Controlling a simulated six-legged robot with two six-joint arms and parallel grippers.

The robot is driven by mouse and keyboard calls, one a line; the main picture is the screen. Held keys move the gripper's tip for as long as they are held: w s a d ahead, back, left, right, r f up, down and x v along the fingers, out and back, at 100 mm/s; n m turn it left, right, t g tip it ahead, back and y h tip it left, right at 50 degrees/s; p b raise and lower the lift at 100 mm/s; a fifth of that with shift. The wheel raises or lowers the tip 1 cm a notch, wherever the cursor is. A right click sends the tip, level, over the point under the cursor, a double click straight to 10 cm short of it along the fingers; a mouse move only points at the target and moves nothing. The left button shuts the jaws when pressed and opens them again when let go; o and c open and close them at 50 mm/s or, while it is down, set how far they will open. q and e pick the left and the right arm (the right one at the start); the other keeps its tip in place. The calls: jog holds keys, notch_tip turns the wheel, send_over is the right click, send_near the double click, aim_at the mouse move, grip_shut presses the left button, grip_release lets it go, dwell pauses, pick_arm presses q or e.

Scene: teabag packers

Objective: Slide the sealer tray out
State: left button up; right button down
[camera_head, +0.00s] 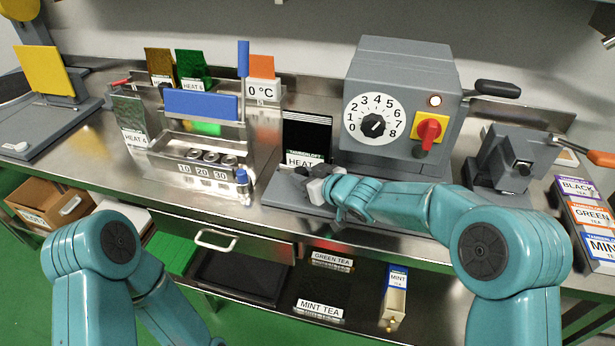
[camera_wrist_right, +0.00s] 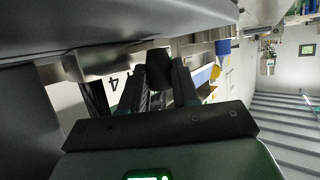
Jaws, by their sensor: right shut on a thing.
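The sealer (camera_head: 393,85) is a grey box with a numbered dial, a red lamp and a red-and-yellow switch, at the back right of the steel bench. Its grey tray (camera_head: 284,190) lies low at its front left, partly hidden by my right arm. My right gripper (camera_head: 322,187) is at the tray's front, shut on what looks like its handle. In the right wrist view a dark knob (camera_wrist_right: 159,68) sits between my right fingers (camera_wrist_right: 158,95). How far the tray is out is hard to tell. My left arm shows at lower left; its gripper is not in view.
A black packet labelled HEAT (camera_head: 306,135) stands beside the sealer. A steel rack (camera_head: 160,165) with a blue-handled lever and small cups is to the left. A small grey press (camera_head: 505,160) and tea boxes (camera_head: 590,215) are at right. A drawer handle (camera_head: 215,240) sticks out below the bench edge.

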jog(key=shift+a+r, duration=0.15)
jog(key=shift+a, duration=0.05)
jog(key=c, duration=1.1)
grip_release()
jog(key=shift+a, duration=0.1)
jog(key=shift+w, duration=0.1)
jog(key=v, duration=1.6)
jog(key=shift+d, duration=0.25)
jog(key=shift+s+d, duration=0.1)
jog(key=shift+s, duration=0.15)
